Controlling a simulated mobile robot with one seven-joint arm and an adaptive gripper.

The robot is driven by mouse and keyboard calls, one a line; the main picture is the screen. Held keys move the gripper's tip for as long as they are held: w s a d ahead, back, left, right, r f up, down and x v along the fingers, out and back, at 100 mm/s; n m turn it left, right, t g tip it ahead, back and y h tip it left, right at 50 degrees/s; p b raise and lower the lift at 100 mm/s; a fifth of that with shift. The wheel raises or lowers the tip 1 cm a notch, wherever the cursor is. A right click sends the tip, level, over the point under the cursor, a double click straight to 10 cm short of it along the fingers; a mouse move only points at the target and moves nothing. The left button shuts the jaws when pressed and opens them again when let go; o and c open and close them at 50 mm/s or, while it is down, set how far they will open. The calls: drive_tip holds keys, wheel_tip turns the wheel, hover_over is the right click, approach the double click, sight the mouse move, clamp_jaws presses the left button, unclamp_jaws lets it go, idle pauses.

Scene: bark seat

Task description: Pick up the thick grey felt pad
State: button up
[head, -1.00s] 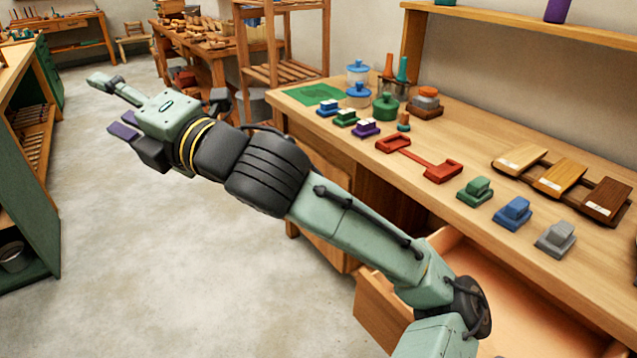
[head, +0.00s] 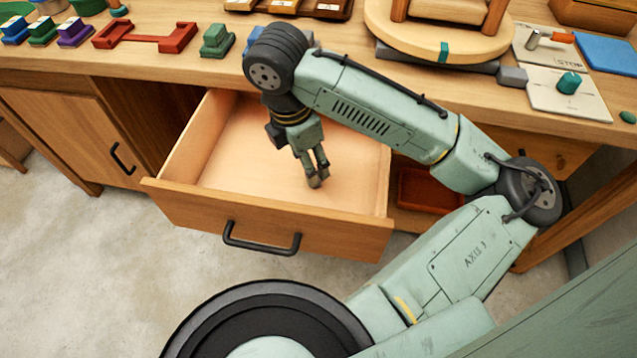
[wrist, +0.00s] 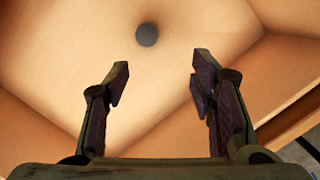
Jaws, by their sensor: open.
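A small round dark grey piece (wrist: 147,35), which looks like the felt pad, lies on the pale floor of the open drawer (head: 235,130). It shows in the wrist view, beyond my fingertips and slightly left of the middle between them. In the head view I cannot make it out; my arm or gripper probably hides it. My gripper (head: 316,182) points down over the right part of the drawer. In the wrist view its two fingers (wrist: 157,85) stand apart, open, with nothing between them.
The drawer's front with its black handle (head: 262,240) and its side walls surround the gripper. The drawer's left side is clear.

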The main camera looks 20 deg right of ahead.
sight(314, 190)
drive_tip(key=f, duration=0.6)
drive_tip(key=d+f+p, duration=0.1)
drive_tip(key=f, duration=0.2)
drive_tip(key=shift+w+f, duration=0.1)
drive_tip(key=shift+w, duration=0.2)
drive_tip(key=shift+c, duration=0.2)
drive_tip(key=c, duration=0.8)
